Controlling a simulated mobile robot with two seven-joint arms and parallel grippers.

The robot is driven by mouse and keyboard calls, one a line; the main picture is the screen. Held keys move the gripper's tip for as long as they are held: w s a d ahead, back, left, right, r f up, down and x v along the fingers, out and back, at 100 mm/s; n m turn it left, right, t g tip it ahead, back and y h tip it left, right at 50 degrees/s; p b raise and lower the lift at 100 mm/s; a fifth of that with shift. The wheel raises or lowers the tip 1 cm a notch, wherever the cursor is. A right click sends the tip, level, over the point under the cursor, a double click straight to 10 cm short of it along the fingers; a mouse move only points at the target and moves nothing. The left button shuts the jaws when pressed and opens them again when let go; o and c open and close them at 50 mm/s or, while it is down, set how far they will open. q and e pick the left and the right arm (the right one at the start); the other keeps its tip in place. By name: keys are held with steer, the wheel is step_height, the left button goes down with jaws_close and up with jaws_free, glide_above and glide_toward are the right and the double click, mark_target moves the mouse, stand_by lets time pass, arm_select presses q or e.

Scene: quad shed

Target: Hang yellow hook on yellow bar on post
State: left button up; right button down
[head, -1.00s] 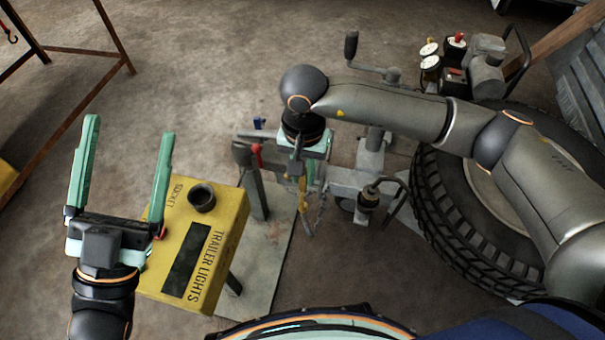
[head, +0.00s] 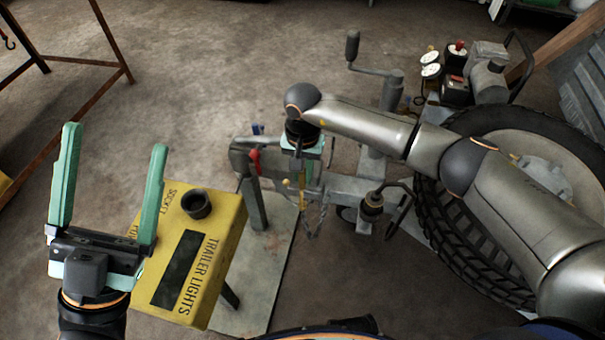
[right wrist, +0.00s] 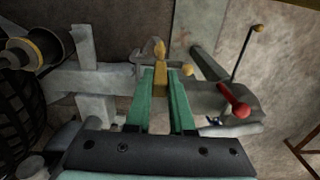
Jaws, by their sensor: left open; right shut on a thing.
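My right gripper (right wrist: 161,78) is shut on the yellow hook (right wrist: 160,52), whose tip shows beyond the green fingers in the right wrist view. In the head view the right gripper (head: 303,172) is over the grey trailer coupling, and the hook (head: 302,200) shows small below it, beside a hanging chain (head: 313,218). A thin dark rod with a yellow tip (right wrist: 258,28) stands to the right of the hook; I cannot tell whether it is the bar. A small yellow knob (right wrist: 188,70) is close by the hook. My left gripper (head: 108,200) is open and empty.
The yellow trailer lights box (head: 205,240) stands between my left gripper and the coupling. A red-handled lever (right wrist: 236,100) is right of the fingers. A tyre (head: 450,205) and gauges (head: 430,70) are at the right.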

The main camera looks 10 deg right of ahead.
steer(key=shift+f, duration=0.2)
steer(key=c, duration=0.8)
jaws_free()
